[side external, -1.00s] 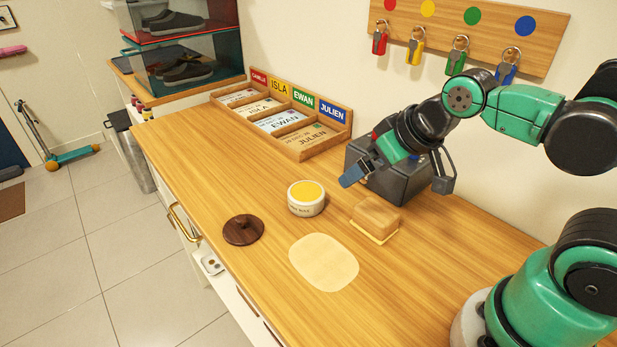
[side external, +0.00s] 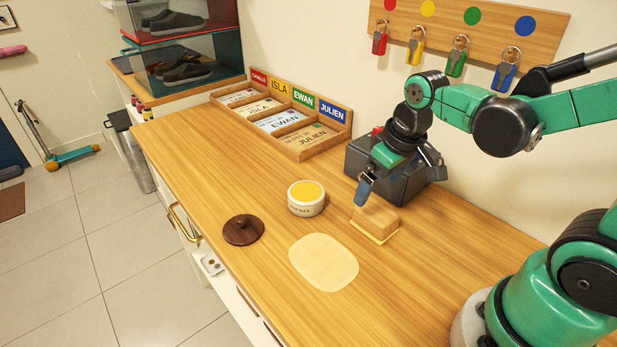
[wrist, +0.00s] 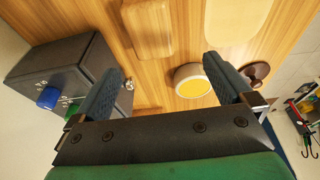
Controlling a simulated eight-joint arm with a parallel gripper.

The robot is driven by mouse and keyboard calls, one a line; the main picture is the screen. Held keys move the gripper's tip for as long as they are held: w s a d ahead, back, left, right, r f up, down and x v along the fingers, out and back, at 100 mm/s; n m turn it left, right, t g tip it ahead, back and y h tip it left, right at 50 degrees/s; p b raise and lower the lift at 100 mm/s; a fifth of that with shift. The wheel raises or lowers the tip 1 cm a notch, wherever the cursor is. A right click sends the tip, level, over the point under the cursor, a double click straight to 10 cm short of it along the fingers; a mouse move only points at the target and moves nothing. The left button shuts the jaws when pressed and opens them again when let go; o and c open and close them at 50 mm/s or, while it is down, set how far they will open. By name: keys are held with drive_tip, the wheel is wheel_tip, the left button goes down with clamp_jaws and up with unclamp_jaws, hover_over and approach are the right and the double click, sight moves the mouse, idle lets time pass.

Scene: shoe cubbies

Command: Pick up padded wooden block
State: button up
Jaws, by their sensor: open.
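The padded wooden block (side external: 378,217) lies on the wooden counter, a light wood block with a pale pad under it. In the wrist view the block (wrist: 148,28) is at the top, beyond the fingertips and left of the middle. My gripper (side external: 398,178) is open and empty. It hangs above and a little behind the block in the side view, not touching it. One finger partly overlaps the block's far end in that view. In the wrist view my gripper (wrist: 168,80) shows its two blue-grey fingers spread wide.
A dark grey box (side external: 355,160) stands behind my gripper, close to it. A white tin (side external: 306,207) with yellow contents, a dark round lid (side external: 243,230) and a pale oval mat (side external: 324,277) lie nearby. A card tray (side external: 300,148) stands at the back.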

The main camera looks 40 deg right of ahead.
sight(377, 209)
drive_tip(key=shift+s+d+f+g, duration=0.1)
drive_tip(key=shift+d+f+g, duration=0.2)
drive_tip(key=shift+f, duration=0.25)
drive_tip(key=shift+s+d+f+g, duration=0.1)
drive_tip(key=shift+d+f+g, duration=0.1)
drive_tip(key=shift+f+g, duration=0.25)
drive_tip(key=shift+w+f, duration=0.2)
drive_tip(key=shift+f, duration=1.2)
drive_tip(key=shift+w+f, duration=0.2)
drive_tip(key=shift+f, duration=1.15)
drive_tip(key=shift+c, duration=0.2)
drive_tip(key=c, duration=1.4)
drive_tip(key=shift+r, duration=0.15)
wheel_tip(377, 209, up, 20)
drive_tip(key=shift+f, duration=0.1)
